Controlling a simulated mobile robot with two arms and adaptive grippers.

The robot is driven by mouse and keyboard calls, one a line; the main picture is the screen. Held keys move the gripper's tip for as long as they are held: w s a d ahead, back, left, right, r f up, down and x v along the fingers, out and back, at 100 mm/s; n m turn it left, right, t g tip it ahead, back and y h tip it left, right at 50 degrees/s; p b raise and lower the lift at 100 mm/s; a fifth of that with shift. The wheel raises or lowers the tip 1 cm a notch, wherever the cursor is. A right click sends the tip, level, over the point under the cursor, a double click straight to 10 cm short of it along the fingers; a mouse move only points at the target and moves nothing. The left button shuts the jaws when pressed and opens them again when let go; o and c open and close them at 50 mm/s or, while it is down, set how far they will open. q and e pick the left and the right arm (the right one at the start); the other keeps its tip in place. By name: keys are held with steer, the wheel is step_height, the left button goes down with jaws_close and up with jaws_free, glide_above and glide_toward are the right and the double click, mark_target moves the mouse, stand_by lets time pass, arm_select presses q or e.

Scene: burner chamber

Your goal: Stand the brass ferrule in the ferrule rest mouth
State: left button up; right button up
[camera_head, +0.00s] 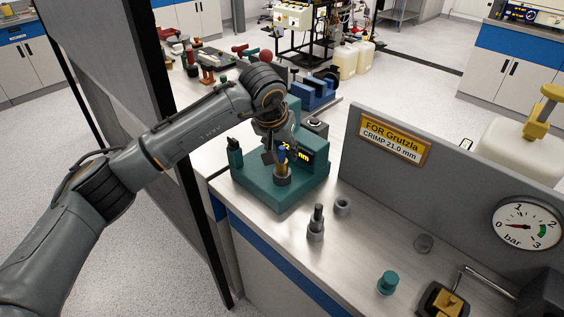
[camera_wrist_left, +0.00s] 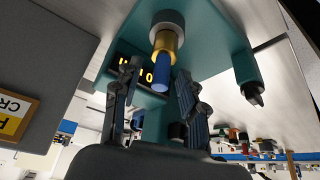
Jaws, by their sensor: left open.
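A brass ferrule (camera_head: 283,170), with a blue cylinder (camera_head: 281,153) on its upper end, stands upright in a grey round seat (camera_head: 282,180) on the teal gauge (camera_head: 262,184). In the left wrist view, seen tilted over, the brass ferrule (camera_wrist_left: 165,44), the blue cylinder (camera_wrist_left: 159,74) and the grey seat (camera_wrist_left: 168,22) show clearly. My left gripper (camera_head: 275,152) is open just above; its fingers (camera_wrist_left: 156,92) spread to either side of the blue cylinder with visible gaps. A short grey open-topped ring (camera_head: 342,205) stands on the bench; I cannot tell whether it is the ferrule rest.
A grey panel with a yellow sign (camera_head: 395,139) and pressure gauge (camera_head: 527,225) borders the right. A dark tray (camera_head: 430,304) holds a brass-coloured block.

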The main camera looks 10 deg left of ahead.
arm_select(q)
jaws_close()
steer(key=shift+r, duration=0.2)
steer(key=shift+r, duration=0.25)
step_height(320, 180, up, 2)
steer(key=shift+r+b, duration=0.1)
steer(key=shift+b, duration=0.3)
steer(key=s+d+r+b, duration=0.1)
steer(key=s+r+b, duration=0.3)
steer(key=s+r, duration=0.6)
steer(key=s, duration=0.4)
steer(key=shift+d, duration=0.2)
steer(key=c, duration=0.6)
jaws_free()
jaws_close()
